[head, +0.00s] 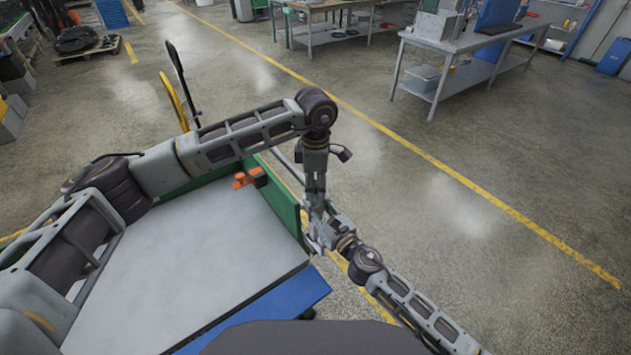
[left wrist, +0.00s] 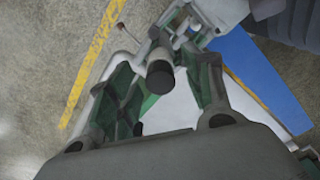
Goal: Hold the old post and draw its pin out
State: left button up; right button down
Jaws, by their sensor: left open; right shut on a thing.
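The old post shows in the left wrist view as a short cylinder with a dark round end (left wrist: 160,80), between the spread fingers of my left gripper (left wrist: 163,95). My left gripper is open and points down beside the green panel in the head view (head: 314,240). My right gripper (head: 328,228) comes in from the lower right and is shut, seemingly on the post. It also shows beyond the post in the left wrist view (left wrist: 188,28). A thin rod with a small knob (left wrist: 121,27) sticks out near the post; I cannot tell whether it is the pin.
A grey-topped cart (head: 225,245) with green side panels and a blue edge stands below my left arm. An orange and dark part (head: 248,178) lies at its far edge. A yellow hand truck (head: 175,100) and grey workbenches (head: 465,45) stand farther back. The floor to the right is clear.

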aim_at(316, 184)
pick_arm(q)
jog(key=c, duration=1.1)
jog(key=shift+r, duration=3.8)
dwell(1.0)
jog(key=shift+r, duration=1.3)
pick_arm(e)
jog(key=c, duration=1)
grip_release()
